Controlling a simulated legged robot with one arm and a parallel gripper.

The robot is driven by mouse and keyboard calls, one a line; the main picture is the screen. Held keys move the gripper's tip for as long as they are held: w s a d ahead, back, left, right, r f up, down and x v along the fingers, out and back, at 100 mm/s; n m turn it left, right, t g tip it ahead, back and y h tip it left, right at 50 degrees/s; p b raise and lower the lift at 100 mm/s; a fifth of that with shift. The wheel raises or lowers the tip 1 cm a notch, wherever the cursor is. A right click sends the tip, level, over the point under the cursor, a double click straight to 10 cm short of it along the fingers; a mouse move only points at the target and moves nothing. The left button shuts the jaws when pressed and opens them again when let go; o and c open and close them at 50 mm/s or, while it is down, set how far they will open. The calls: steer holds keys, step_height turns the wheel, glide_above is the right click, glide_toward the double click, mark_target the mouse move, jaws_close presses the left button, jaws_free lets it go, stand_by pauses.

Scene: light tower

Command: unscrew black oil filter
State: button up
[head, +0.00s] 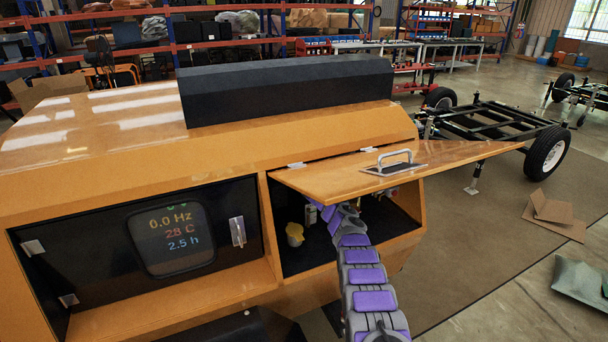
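My purple and grey arm reaches up from the bottom of the head view into the open compartment (288,262) of the orange light tower (110,140). The end of the arm goes under the raised hatch door (440,154), and my gripper is hidden there. I cannot make out the black oil filter; the compartment is dark and partly covered by the door and my arm. A small yellow-topped part (295,234) shows inside, left of my arm.
The hatch door, with a metal handle (394,161), sticks out above my arm. A display panel (172,238) is to the left. A wheeled trailer frame (495,123) and cardboard (555,214) are to the right, with open floor between.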

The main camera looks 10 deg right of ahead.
steer(key=shift+d, duration=0.1)
stand_by(0.6)
steer(key=shift+c, duration=0.3)
steer(key=shift+r, duration=0.1)
steer(key=c, duration=1.1)
steer(key=n+p, duration=0.1)
steer(key=n, duration=0.4)
steer(key=shift+r, duration=0.15)
steer(key=shift+n+p, duration=0.3)
steer(key=shift+r+n+p, duration=0.2)
steer(key=shift+n+p, duration=0.15)
steer(key=shift+n, duration=0.05)
steer(key=n+p, duration=0.1)
steer(key=n, duration=0.2)
steer(key=shift+f, duration=0.15)
steer(key=shift+n, duration=0.5)
